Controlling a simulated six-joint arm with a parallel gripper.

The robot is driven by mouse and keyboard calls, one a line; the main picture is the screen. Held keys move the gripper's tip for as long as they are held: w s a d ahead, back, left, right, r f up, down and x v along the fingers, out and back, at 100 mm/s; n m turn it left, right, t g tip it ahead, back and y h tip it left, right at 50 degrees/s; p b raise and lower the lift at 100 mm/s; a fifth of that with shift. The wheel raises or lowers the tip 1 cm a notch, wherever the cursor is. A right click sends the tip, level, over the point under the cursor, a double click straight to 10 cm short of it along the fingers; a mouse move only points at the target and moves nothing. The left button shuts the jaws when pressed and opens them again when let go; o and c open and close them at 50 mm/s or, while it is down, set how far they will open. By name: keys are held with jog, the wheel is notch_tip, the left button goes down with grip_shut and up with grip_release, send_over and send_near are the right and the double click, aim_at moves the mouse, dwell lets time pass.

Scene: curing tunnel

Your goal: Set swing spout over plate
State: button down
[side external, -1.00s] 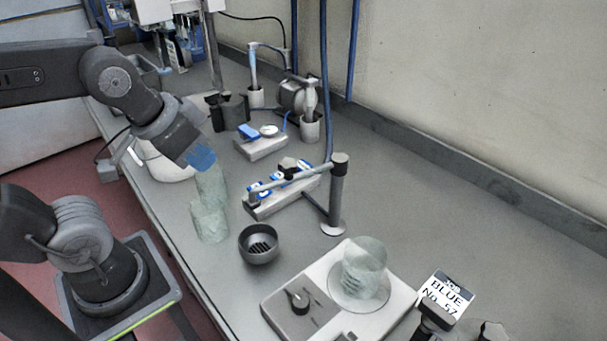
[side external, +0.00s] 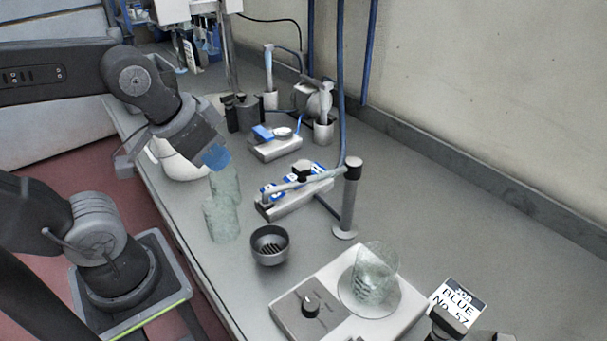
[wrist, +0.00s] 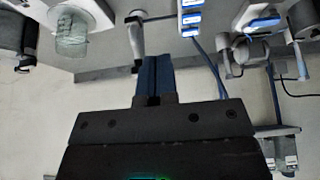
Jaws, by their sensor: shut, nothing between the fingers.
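The swing spout (side external: 305,183) is a grey arm on an upright post (side external: 348,205), with a blue hose at the post. Its arm points left, over a rack of blue-labelled items and away from the plate. The round plate (side external: 350,304) lies on a white box with a dark knob. A clear glass beaker (side external: 374,274) stands on it and appears to lean. My gripper (side external: 215,157) is shut and empty, left of the spout, above or behind two greenish glass vessels. In the wrist view its blue fingers (wrist: 154,80) are together. The post (wrist: 137,38) shows just beyond them.
The two glass vessels (side external: 221,219) and a dark round bowl (side external: 269,246) stand near the bench's left edge. The rack (side external: 290,205) sits under the spout arm. A "BLUE No 57" card (side external: 457,300) is at the front right. The bench right of the post is clear.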

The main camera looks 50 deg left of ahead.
aim_at(302, 165)
jog(key=c, duration=1.8)
grip_release()
